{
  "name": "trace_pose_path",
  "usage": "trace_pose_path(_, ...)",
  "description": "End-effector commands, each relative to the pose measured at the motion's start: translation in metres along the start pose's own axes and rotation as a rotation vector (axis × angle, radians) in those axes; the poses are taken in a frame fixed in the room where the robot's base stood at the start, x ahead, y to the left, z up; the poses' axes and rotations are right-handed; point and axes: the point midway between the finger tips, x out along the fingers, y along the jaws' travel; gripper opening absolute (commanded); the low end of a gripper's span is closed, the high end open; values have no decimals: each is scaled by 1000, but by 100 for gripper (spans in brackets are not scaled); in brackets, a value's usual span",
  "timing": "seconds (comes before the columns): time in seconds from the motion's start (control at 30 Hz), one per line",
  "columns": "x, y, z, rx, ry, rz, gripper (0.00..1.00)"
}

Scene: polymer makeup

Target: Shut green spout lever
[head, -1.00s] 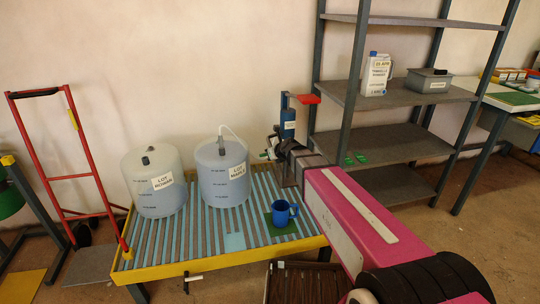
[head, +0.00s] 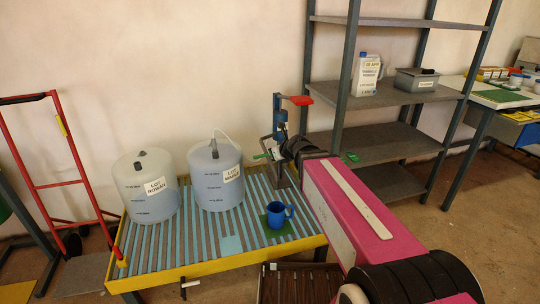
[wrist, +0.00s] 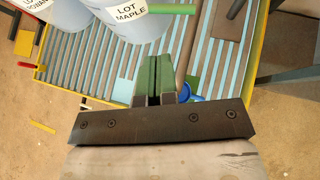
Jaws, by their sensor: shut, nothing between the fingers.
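A green bar (wrist: 171,9), which looks like the spout lever, lies across the top of the wrist view, just right of the LOT MAPLE container (wrist: 118,15). My gripper (wrist: 153,58) has green fingers pressed together, with nothing between them. Its tips are below the bar in that picture; I cannot tell the gap in depth. In the head view a small green piece shows by a blue cylinder on a stand (head: 280,125) with a red handle. My wrist covers part of the stand, and I cannot tell if that green is lever or fingertip.
The slatted table (head: 190,240) with a yellow edge carries the LOT ROWAN container (head: 150,190) and, near the stand, a blue mug (head: 277,214) on a green square. A shelf rack (head: 400,98) stands behind on the right. A red hand truck (head: 45,185) stands left.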

Motion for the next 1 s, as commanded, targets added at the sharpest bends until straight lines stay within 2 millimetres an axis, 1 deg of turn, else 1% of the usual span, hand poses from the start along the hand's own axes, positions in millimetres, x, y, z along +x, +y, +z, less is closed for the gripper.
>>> trace_pose_path(0.03,-9,2,0,0,-1,-1,0)
trace_pose_path(0.2,-19,4,0,0,0,-1,0)
trace_pose_path(0.57,-20,3,0,-1,1,0,0)
trace_pose_path(0.67,-20,2,-3,-24,9,1,0)
trace_pose_path(0.77,-20,-1,-13,-115,40,4,0)
trace_pose_path(0.83,-21,-4,-26,-224,79,13,0)
trace_pose_path(1.0,-24,-16,-69,-586,204,70,0)
